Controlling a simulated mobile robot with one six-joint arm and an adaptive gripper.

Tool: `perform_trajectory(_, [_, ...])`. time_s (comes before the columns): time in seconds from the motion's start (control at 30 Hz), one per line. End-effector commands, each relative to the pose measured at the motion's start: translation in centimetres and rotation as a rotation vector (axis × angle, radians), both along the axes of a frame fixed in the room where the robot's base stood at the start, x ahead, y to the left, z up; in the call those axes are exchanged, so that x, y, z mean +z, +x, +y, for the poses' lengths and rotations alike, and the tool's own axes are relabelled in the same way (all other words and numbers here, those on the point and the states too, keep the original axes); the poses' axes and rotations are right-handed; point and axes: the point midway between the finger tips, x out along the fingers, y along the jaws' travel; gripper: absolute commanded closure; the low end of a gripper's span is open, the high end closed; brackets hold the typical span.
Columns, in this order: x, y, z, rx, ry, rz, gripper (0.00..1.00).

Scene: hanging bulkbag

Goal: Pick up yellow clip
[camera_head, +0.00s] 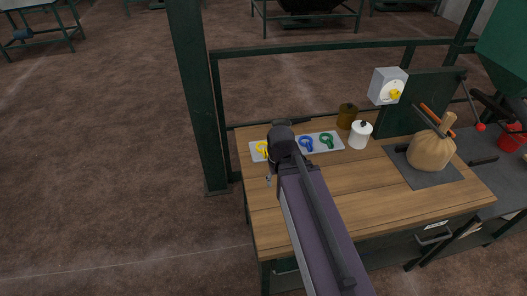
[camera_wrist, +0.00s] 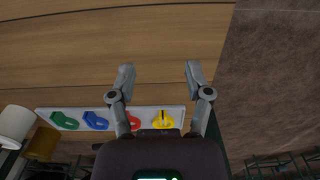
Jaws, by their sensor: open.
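The yellow clip (camera_head: 262,149) lies on the left end of a light grey tray (camera_head: 316,150) at the back of the wooden table. In the wrist view the yellow clip (camera_wrist: 163,119) is at the tray's right end, between the open fingers of my gripper (camera_wrist: 159,74) but nearer the palm than the fingertips. The fingers hold nothing. A red clip (camera_wrist: 133,121) is beside it, partly behind one finger.
A blue clip (camera_head: 306,144) and a green clip (camera_head: 327,141) lie on the same tray. A white jar (camera_head: 360,135) and a brown jar (camera_head: 347,116) stand at the tray's right. A tied sack (camera_head: 431,152) stands farther right. A green post (camera_head: 198,100) rises left of the table. The front tabletop is clear.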

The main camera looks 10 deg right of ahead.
Motion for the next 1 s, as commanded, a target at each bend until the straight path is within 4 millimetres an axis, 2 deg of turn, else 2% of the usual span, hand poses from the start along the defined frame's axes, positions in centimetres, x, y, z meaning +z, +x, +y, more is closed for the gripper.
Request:
perform_trajectory(0.17, [0.7, 2.5, 0.0, 0.0, 0.0, 0.0, 0.34])
perform_trajectory(0.27, [1.4, 5.2, 0.0, 0.0, 0.0, 0.0, 0.34])
perform_trajectory(0.6, [4.4, 17.2, -0.2, -0.005, 0.0, 0.0, 0.34])
perform_trajectory(0.7, [5.0, 19.9, -0.1, -0.005, 0.0, 0.0, 0.34])
perform_trajectory(0.83, [5.5, 22.1, -0.1, -0.004, 0.0, 0.0, 0.34])
perform_trajectory(1.0, [5.5, 22.7, 0.0, -0.004, 0.0, 0.0, 0.34])
